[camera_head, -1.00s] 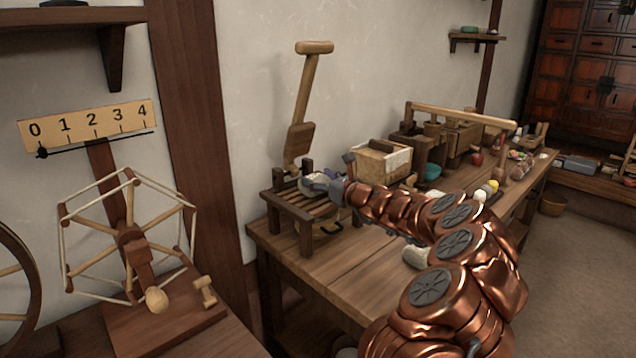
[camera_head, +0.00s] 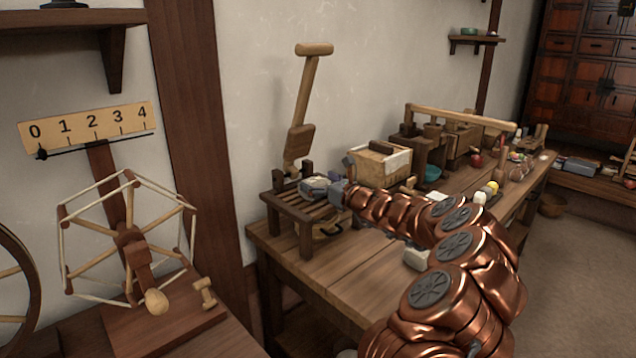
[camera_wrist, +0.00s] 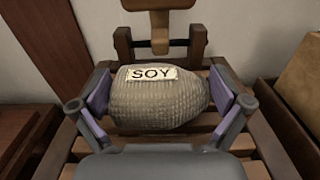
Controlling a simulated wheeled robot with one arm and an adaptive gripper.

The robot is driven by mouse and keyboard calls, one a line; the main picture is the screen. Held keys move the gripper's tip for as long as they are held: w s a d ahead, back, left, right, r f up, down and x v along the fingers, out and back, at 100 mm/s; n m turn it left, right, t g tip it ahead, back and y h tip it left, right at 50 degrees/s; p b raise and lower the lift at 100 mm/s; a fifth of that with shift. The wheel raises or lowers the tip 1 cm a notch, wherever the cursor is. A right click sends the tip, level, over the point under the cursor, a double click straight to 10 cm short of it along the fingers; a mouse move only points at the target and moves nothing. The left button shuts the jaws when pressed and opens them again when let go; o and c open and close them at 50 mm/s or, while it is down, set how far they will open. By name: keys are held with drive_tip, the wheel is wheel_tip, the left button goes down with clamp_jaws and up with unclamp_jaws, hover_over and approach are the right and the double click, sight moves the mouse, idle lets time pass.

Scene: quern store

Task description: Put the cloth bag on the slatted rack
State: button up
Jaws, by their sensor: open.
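The cloth bag (camera_wrist: 158,100) is grey, woven and labelled SOY. In the wrist view it lies on its side on the slatted rack (camera_wrist: 85,146), resting on the slats. My gripper (camera_wrist: 167,100) is open, with one finger at each end of the bag and narrow gaps or light contact that I cannot tell apart. In the head view my gripper (camera_head: 322,188) is over the top of the wooden slatted rack (camera_head: 297,213), at the left end of the workbench, and mostly hides the bag.
A wooden post with a handle (camera_head: 303,110) rises behind the rack. A box with pale cloth (camera_head: 380,163) stands close to its right. The workbench (camera_head: 335,262) holds more items farther right, and its front left part is clear.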

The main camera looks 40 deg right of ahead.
drive_tip(key=shift+r, duration=0.2)
drive_tip(key=s+d+p, duration=0.1)
drive_tip(key=s, duration=1.1)
drive_tip(key=shift+d, duration=0.3)
drive_tip(key=shift+f, duration=0.1)
